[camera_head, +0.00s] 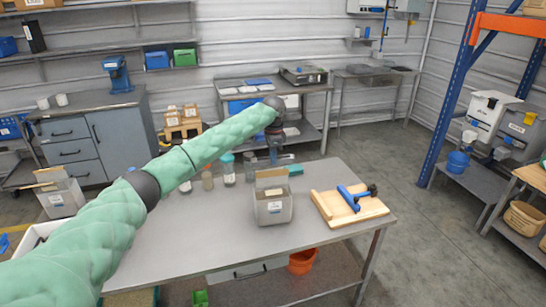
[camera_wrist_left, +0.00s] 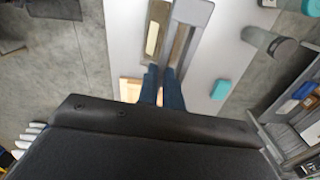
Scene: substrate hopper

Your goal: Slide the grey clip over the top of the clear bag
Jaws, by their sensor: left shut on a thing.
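My left gripper (camera_head: 274,152) is above the back of the table, pointing down. In the left wrist view its blue fingers (camera_wrist_left: 163,88) are shut on a long grey bar, which looks like the grey clip (camera_wrist_left: 192,14); the clip also shows in the head view (camera_head: 286,157). Below and just in front of the gripper stands a pale grey box (camera_head: 273,209) with a brown panel rising at its back. I cannot clearly make out the clear bag; it may be in or at this box. My right gripper is out of view.
A wooden board (camera_head: 330,208) with a blue clamp (camera_head: 349,198) lies right of the box. Several jars stand left of it, including a teal-lidded one (camera_head: 228,170). A teal block (camera_head: 296,170) lies behind. The table's (camera_head: 215,235) front left is mostly clear.

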